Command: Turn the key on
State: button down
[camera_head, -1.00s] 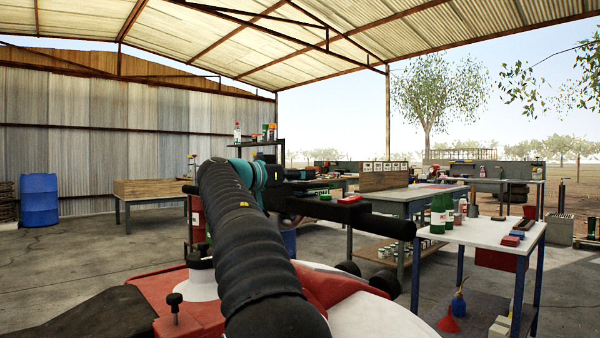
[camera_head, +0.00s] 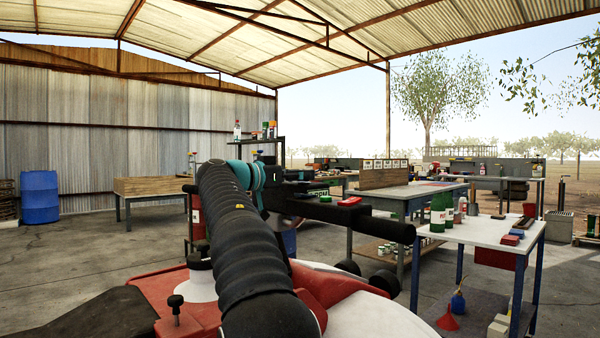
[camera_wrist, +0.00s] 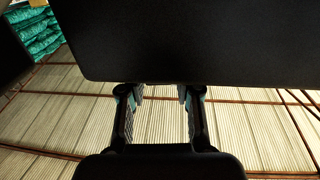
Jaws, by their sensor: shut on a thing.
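My gripper's two fingers (camera_wrist: 160,112) show in the wrist view as dark, ribbed bars with a strip of roof between them. They run between a large plain dark panel at the top and a dark block at the bottom. The fingers stay apart along the part that shows, and what they hold is hidden. No key can be made out in either view. In the head view my black, ribbed arm reaches forward and its far end is hidden behind its own links.
A white-topped table (camera_head: 482,233) with green bottles (camera_head: 437,214) stands at the right. A blue barrel (camera_head: 40,198) and a wooden bench (camera_head: 150,188) stand at the left. Stacked green sacks (camera_wrist: 36,32) show in the wrist view. Bare concrete floor (camera_head: 100,250) lies at the left.

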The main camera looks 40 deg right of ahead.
jog(key=shift+w+m+g, duration=0.15)
jog(key=shift+m+g, duration=0.75)
jog(key=shift+g, duration=0.5)
jog(key=c, duration=0.8)
grip_release()
jog(key=w+a, duration=0.2)
jog(key=a, duration=1)
